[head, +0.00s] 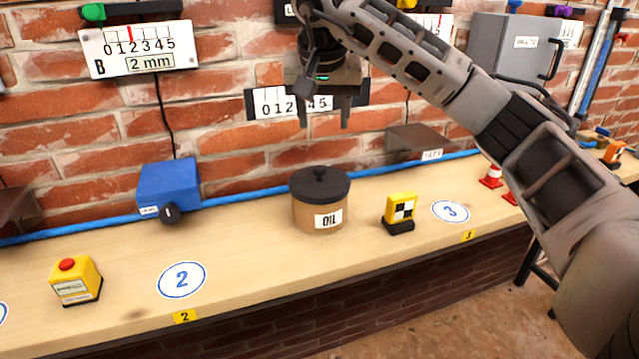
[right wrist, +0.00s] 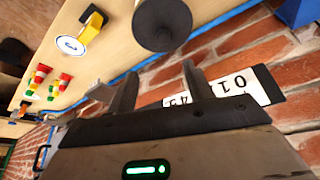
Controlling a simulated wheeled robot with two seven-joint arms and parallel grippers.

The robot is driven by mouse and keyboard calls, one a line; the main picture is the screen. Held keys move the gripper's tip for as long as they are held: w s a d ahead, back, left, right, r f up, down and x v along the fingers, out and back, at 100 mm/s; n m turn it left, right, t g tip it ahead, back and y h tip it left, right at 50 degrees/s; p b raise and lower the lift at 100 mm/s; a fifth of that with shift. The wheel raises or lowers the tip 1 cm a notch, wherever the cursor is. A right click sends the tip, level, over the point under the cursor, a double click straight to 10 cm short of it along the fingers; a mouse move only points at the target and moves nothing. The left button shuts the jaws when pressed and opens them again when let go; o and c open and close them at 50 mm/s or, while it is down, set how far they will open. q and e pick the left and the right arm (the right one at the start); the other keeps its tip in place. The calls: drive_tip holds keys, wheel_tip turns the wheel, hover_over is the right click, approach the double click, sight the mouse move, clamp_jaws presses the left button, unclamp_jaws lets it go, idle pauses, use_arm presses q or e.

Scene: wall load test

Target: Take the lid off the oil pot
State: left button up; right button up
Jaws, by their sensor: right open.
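The oil pot (head: 319,213) is a tan cylinder with a white OIL label, standing upright on the wooden bench. Its dark lid (head: 319,184) with a small knob sits on top of it. In the right wrist view the lid (right wrist: 163,22) shows at the top, apart from the fingers. My right gripper (head: 325,117) points down above the pot, clear of the lid, with its fingers apart and nothing between them. The right wrist view also shows the open fingers of this gripper (right wrist: 158,84). My left gripper is not in view.
A blue box (head: 168,188) is at the left by the wall. A yellow box with a red button (head: 76,280) is farther left. The bench (head: 250,266) in front of the pot is clear.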

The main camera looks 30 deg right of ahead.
hover_over(319, 168)
drive_tip(key=s, duration=0.2)
drive_tip(key=f, duration=0.6)
drive_tip(key=shift+a+f, duration=0.15)
drive_tip(key=shift+a, duration=0.05)
drive_tip(key=shift+a+p+x, duration=0.15)
drive_tip(key=shift+x, duration=0.75)
drive_tip(key=shift+a+p+x, duration=0.15)
drive_tip(key=shift+a+x, duration=0.05)
drive_tip(key=shift+x, duration=0.7)
drive_tip(key=shift+a+p+x, duration=0.15)
drive_tip(key=shift+x, duration=0.75)
drive_tip(key=shift+f, duration=0.1)
drive_tip(key=c, duration=1.1)
